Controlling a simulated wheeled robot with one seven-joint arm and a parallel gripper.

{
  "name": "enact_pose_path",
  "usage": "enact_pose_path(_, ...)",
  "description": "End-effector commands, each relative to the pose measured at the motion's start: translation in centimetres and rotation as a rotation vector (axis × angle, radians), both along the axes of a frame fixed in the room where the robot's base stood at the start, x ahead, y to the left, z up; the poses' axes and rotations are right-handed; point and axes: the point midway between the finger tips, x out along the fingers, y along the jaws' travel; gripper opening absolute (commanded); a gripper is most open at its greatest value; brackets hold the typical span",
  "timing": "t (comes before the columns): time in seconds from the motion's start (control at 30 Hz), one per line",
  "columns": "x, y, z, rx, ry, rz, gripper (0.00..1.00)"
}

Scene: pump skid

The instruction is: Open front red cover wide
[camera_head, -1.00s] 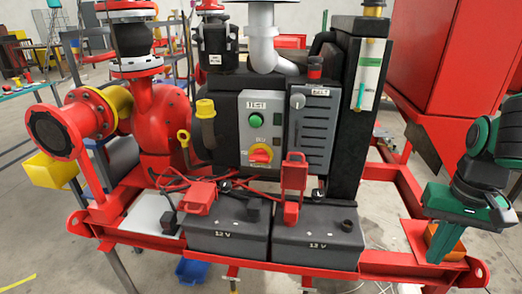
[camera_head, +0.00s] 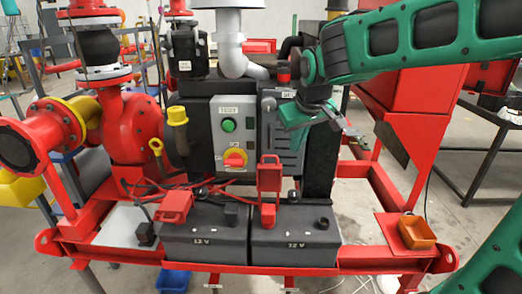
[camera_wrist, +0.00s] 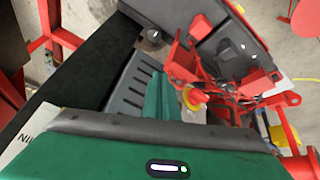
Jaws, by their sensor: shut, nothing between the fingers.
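Two red covers sit on the batteries in the head view. One red cover (camera_head: 269,174) stands upright above the right battery (camera_head: 295,236). The other red cover (camera_head: 175,206) sits tilted on the left battery (camera_head: 205,238). In the wrist view one red cover (camera_wrist: 184,60) is beyond my fingers, with another red piece (camera_wrist: 260,82) farther right. In the wrist view my gripper (camera_wrist: 157,80) is shut and empty. Which cover counts as the front one is unclear.
The grey control box (camera_head: 232,135) with green button and red-yellow switch stands behind the batteries. Red pump piping (camera_head: 128,130) stands left.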

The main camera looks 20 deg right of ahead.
Motion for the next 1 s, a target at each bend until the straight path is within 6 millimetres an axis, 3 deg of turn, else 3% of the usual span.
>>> enact_pose_path(0.03, 1.8, 2.3, 0.7, -0.002, -0.03, 0.054, 0.0)
enact_pose_path(0.1, 3.3, 4.6, 1.4, -0.003, -0.063, 0.106, 0.0)
enact_pose_path(0.23, 4.8, 6.6, 1.7, -0.004, -0.092, 0.15, 0.0)
enact_pose_path(0.37, 5.5, 6.8, 0.7, -0.003, -0.092, 0.153, 0.0)
enact_pose_path(0.7, 8.5, 6.8, -4.1, -0.004, -0.09, 0.151, 0.0)
enact_pose_path(1.0, 10.0, 6.8, -6.3, -0.004, -0.093, 0.151, 0.0)
